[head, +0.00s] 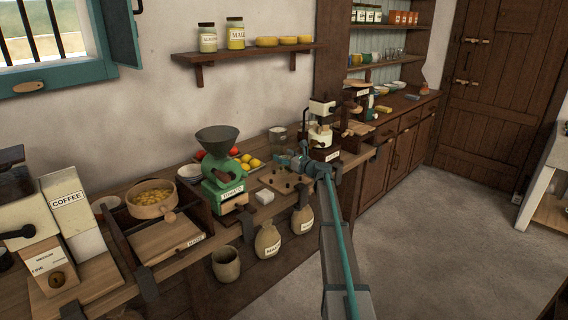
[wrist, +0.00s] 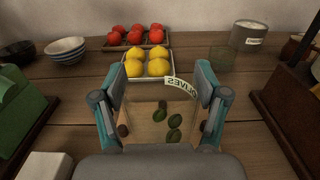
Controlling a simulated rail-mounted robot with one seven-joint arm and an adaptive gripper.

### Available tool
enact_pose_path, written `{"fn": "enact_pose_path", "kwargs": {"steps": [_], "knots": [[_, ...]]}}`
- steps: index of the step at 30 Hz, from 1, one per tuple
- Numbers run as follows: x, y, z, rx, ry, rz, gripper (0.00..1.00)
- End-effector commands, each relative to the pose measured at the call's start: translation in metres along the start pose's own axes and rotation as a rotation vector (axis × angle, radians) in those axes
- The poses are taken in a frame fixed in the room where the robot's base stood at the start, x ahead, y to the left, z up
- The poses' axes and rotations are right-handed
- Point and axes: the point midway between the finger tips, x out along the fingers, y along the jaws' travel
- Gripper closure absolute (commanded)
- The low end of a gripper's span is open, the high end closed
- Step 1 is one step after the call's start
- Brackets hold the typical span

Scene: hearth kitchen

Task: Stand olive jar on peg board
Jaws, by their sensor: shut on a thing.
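My gripper (head: 293,160) reaches over the counter at the far end of my arm. In the wrist view my gripper (wrist: 157,100) has a finger on each side of a clear glass jar, the olive jar (wrist: 183,87), and is shut on it. The jar has a slanted white OLIVES label, and green olives show through the glass. The wooden peg board (head: 274,182) lies on the counter just below and beside my gripper, with dark pegs on it. In the wrist view it shows only behind the jar. I cannot tell whether the jar's base touches it.
A glass (wrist: 222,57) and a grey canister (wrist: 248,36) stand behind.

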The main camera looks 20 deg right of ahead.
Motion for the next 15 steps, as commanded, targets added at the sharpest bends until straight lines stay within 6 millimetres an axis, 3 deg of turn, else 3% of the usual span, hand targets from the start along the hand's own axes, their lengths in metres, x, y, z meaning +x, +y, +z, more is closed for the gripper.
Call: {"fn": "enact_pose_path", "kwargs": {"steps": [7,15], "knots": [[0.002,-0.003,-0.03,0.001,0.0,0.0,0.7],[0.002,-0.003,-0.034,0.0,-0.001,0.0,0.7]]}}
